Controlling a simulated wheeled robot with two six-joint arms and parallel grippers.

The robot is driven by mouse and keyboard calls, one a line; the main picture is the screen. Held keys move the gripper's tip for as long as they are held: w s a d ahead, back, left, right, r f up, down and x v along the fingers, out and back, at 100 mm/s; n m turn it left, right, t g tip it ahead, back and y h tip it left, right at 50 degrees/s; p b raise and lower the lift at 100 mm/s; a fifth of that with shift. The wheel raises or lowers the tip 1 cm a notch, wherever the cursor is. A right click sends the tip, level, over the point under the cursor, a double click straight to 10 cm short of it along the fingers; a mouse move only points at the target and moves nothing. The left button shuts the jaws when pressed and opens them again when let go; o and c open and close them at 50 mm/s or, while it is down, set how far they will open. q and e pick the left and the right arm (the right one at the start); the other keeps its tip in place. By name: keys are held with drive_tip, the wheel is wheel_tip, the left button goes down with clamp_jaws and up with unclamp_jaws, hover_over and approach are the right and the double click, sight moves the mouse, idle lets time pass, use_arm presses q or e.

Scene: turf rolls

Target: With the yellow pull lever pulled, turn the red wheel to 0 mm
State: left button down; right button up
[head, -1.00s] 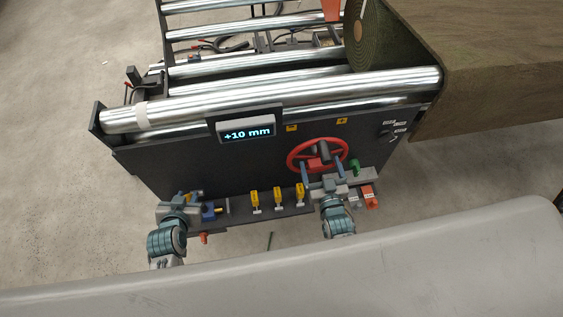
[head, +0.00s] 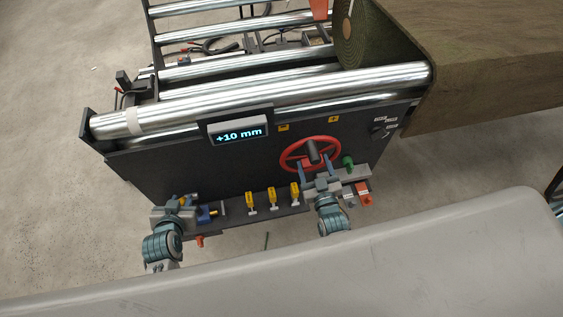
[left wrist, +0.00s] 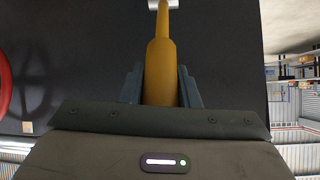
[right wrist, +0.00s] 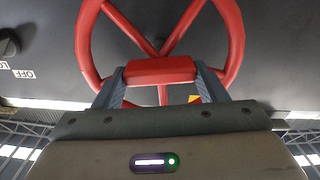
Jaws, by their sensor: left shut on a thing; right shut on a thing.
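The red wheel (head: 310,139) stands on the dark front panel of the machine, with spokes and a dark hub. My right gripper (head: 316,167) is shut on a red block at the wheel's near rim; the right wrist view shows this block (right wrist: 160,71) between the fingers. The yellow pull lever (left wrist: 160,70) lies between the fingers of my left gripper, which is shut on it in the left wrist view. In the head view my left gripper (head: 187,201) is at the panel's lower left, and the lever is mostly hidden there. The display (head: 238,130) reads +10 mm.
Several small yellow levers (head: 272,198) stand on the ledge between my grippers. A green knob (head: 348,162) and a red-orange part (head: 363,195) are close right of my right gripper. Steel rollers (head: 270,97) run above the panel, with a turf roll (head: 352,35) behind.

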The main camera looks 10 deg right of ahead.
drive_tip(key=n, duration=1.3)
drive_tip(key=shift+a+f+n, duration=0.1)
drive_tip(key=shift+f+n, duration=0.2)
drive_tip(key=shift+o, duration=0.2)
drive_tip(key=shift+s+f+n, duration=0.1)
drive_tip(key=shift+f+n, duration=0.1)
drive_tip(key=shift+n, duration=2)
drive_tip(key=o, duration=1.4)
drive_tip(key=shift+c, duration=0.2)
drive_tip(key=shift+r, duration=0.1)
